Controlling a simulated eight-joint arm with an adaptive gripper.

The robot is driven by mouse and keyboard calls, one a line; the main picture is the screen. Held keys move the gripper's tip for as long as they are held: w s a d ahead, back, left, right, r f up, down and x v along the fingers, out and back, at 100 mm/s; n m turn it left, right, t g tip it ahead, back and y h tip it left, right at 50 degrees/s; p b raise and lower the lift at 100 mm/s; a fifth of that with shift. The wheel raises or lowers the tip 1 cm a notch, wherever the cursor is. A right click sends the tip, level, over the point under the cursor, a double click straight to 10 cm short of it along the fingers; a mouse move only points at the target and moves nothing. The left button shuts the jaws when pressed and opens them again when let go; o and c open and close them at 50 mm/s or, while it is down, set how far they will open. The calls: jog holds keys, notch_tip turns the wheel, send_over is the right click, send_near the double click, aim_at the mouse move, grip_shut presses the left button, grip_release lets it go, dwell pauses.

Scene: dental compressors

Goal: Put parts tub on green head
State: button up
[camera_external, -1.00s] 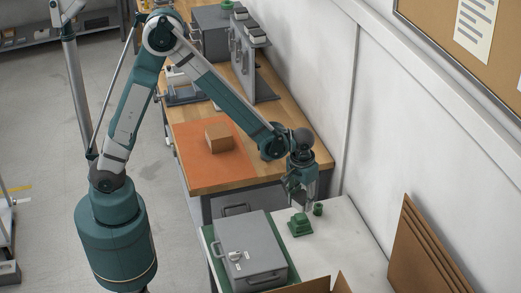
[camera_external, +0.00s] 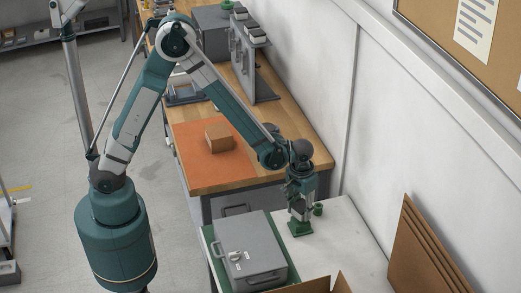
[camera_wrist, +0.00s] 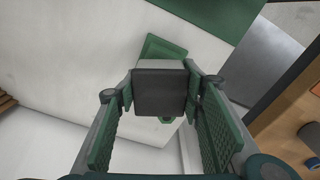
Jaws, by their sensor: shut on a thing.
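The green head (camera_external: 300,229) stands on the white tabletop in the external view, with its upper part hidden by my gripper (camera_external: 301,215). In the wrist view, a green flange of the head (camera_wrist: 163,48) shows behind a dark grey box with a lighter rim, which I take as the parts tub (camera_wrist: 160,93). My gripper (camera_wrist: 160,88) is shut on this tub, with one green ribbed finger on each side. The tub is directly over the head. I cannot tell whether they touch.
A small green cylinder (camera_external: 318,209) stands close behind the head to the right. A grey case (camera_external: 250,250) with handles sits on a green mat to the left. Cardboard sheets (camera_external: 425,250) lean at the right. White tabletop (camera_external: 345,235) is clear right of the head.

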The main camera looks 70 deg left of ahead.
aim_at(299, 206)
jog(key=shift+f, duration=0.35)
jog(key=o, duration=1)
jog(key=shift+c, duration=0.2)
jog(key=shift+r, duration=0.2)
jog(key=shift+s+d+r, duration=0.1)
jog(key=shift+s+r, duration=0.05)
jog(key=shift+r, duration=2.85)
jog(key=shift+s+r, duration=0.15)
jog(key=shift+r, duration=2.85)
jog(key=shift+r, duration=0.1)
